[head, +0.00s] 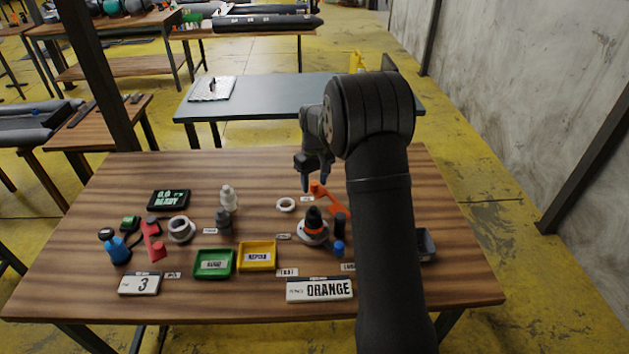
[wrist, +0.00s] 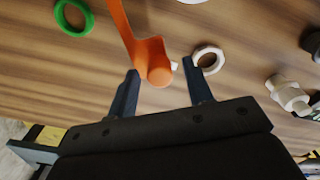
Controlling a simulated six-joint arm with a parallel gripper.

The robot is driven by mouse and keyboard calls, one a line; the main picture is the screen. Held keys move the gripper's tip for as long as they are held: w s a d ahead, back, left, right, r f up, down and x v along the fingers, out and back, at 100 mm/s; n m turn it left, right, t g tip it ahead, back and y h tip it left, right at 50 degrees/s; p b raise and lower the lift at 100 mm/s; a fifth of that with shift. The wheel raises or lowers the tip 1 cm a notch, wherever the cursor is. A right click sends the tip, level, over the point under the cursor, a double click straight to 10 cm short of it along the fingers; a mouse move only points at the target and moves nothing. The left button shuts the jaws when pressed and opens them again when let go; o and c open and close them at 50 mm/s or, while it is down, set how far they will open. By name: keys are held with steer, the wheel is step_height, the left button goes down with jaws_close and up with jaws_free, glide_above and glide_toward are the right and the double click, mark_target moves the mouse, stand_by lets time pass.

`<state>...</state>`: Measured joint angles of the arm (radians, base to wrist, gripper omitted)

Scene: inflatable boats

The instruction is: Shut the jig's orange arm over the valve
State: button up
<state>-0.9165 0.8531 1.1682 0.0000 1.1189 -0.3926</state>
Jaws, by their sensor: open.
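The jig's orange arm (head: 329,198) stands raised, swung away to the back right of the valve, in the head view. In the wrist view its rounded end (wrist: 157,65) lies between the open fingers of my gripper (wrist: 166,92); I cannot tell if either finger touches it. In the head view my gripper (head: 318,186) is just behind and above the orange arm. The dark valve (head: 313,217) with an orange ring sits upright on a pale round base (head: 312,236). Part of the jig is hidden behind my arm.
A white ring (head: 286,205) lies left of the jig. A blue-capped piece (head: 338,249) stands in front. Green (head: 200,272) and yellow (head: 242,265) trays, a red jig (head: 153,241) and an ORANGE sign (head: 320,290) are on the table.

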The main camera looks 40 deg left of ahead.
jaws_close()
steer(key=s+d+n, duration=0.3)
steer(key=s+n, duration=0.9)
steer(key=shift+s+d, duration=0.2)
steer(key=shift+s, duration=0.1)
stand_by(0.3)
stand_by(0.5)
